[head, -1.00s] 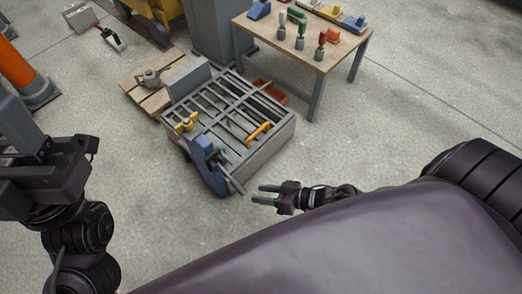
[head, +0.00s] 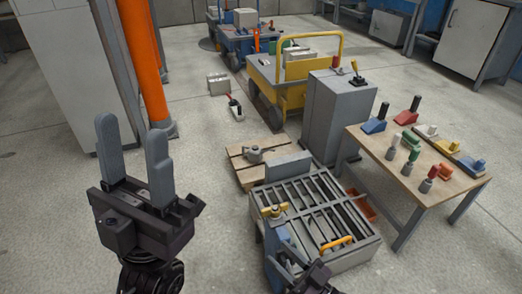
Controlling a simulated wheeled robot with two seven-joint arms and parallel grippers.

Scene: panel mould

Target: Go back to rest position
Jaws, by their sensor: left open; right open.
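My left gripper (head: 133,155) stands at the left with its two grey fingers pointing up, wide apart and empty. My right gripper (head: 292,256) shows at the bottom middle, open, by the near edge of the grey slatted panel mould (head: 372,252). It overlaps the mould's blue part (head: 271,272) in the picture; I cannot tell whether they touch. A yellow handle (head: 337,243) lies on the mould, and a yellow clamp (head: 273,211) sits at its left corner.
A wooden table (head: 440,192) with several coloured hand tools stands at the right. A grey cabinet (head: 335,115) and a yellow cart (head: 280,92) stand behind the mould. An orange post (head: 143,60) rises behind my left gripper. Floor between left gripper and mould is clear.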

